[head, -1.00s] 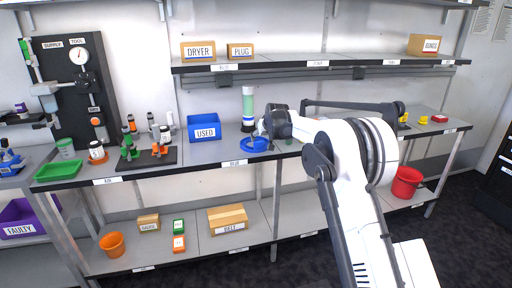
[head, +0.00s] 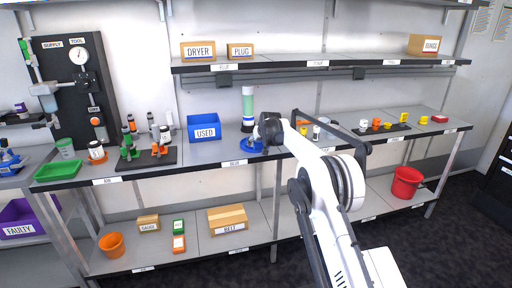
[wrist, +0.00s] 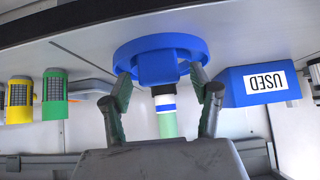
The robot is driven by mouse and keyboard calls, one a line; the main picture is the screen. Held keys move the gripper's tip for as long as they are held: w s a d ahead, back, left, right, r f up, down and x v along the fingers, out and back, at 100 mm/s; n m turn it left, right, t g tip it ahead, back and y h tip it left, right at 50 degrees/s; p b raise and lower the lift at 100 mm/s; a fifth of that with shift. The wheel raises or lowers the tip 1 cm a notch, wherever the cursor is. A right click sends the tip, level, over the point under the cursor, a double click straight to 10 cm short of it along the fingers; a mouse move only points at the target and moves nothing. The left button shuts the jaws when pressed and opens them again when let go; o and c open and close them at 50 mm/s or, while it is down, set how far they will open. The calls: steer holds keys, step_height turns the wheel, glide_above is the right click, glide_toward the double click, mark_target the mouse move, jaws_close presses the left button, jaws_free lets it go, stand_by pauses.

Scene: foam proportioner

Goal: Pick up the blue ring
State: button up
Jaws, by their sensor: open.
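The blue ring (head: 249,149) lies on the middle shelf top, right of the blue USED bin (head: 204,127) and at the foot of an upright cylinder with a green upper part (head: 248,100). My gripper (head: 262,142) is at the ring's right side and hides part of it. In the wrist view, which looks upside down, the ring (wrist: 124,56) fills the upper middle, with a blue block-like part at its near side. My open gripper (wrist: 160,82) has one finger on each side of that part. I cannot tell whether the fingers touch it.
The USED bin (wrist: 258,85) is close beside the right finger in the wrist view. Yellow and green cylinders (wrist: 53,92) are to the left. In the head view, small yellow and orange parts (head: 376,124) sit on the right shelf. An upper shelf (head: 300,66) hangs above.

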steer(key=shift+w+a+f, duration=0.1)
steer(key=shift+w+f, duration=0.05)
steer(key=c, duration=1.3)
